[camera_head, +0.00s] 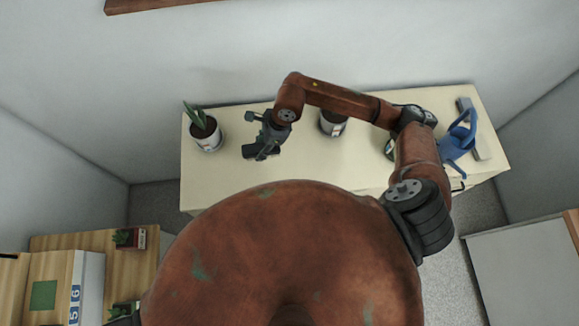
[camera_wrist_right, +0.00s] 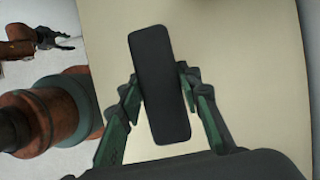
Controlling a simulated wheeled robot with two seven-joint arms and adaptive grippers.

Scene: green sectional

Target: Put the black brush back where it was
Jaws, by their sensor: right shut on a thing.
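The black brush (camera_wrist_right: 160,88) shows as a dark, flat, rounded bar in the right wrist view. My right gripper (camera_wrist_right: 163,98) is shut on it, with one green-padded finger on each long side. In the head view, my right gripper (camera_head: 263,148) is over the left half of the cream table (camera_head: 225,180), with the dark brush (camera_head: 249,151) at its fingertips. I cannot tell whether the brush touches the table top. My left gripper (camera_wrist_right: 58,39) shows small at the top left of the right wrist view, its fingers apart and empty.
A potted plant (camera_head: 206,132) stands left of the right gripper. Another pot (camera_head: 332,123) stands to its right, beneath my arm. A blue object (camera_head: 459,137) and a grey bar (camera_head: 476,130) are at the table's right end. The front left of the table is clear.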

